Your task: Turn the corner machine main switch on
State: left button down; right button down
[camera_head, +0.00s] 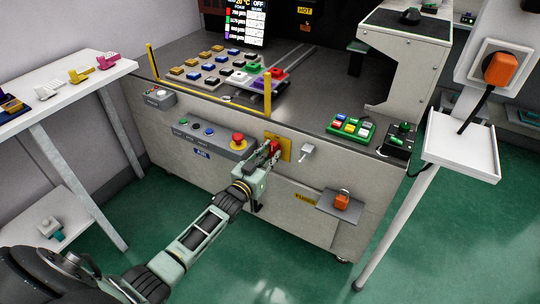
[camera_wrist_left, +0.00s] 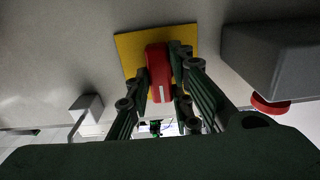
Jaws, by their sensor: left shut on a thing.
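The main switch is a red handle on a yellow square plate (camera_head: 286,154) on the front panel of the corner machine (camera_head: 170,128). My left gripper (camera_head: 270,152) is at the plate, shut on the red switch handle (camera_head: 276,146). In the left wrist view, the red handle (camera_wrist_left: 158,72) sits between the two fingers of my left gripper (camera_wrist_left: 162,88), with the yellow plate (camera_wrist_left: 128,50) behind it. The handle's long side runs along the fingers in that view. My right gripper is not in view.
A grey button panel with a red emergency button (camera_head: 238,139) is left of the switch. A small white box (camera_head: 307,149) is to its right. An orange padlock-like object (camera_head: 341,201) rests on a small shelf lower right.

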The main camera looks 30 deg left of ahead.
pick_arm(q)
jog(key=shift+f, duration=0.1)
jog(key=c, duration=1.6)
grip_release()
jog(key=shift+o, duration=0.2)
jog(key=shift+s, duration=0.15)
jog(key=s, duration=1.1)
jog(key=shift+s+a, duration=0.3)
jog(key=shift+s, duration=0.1)
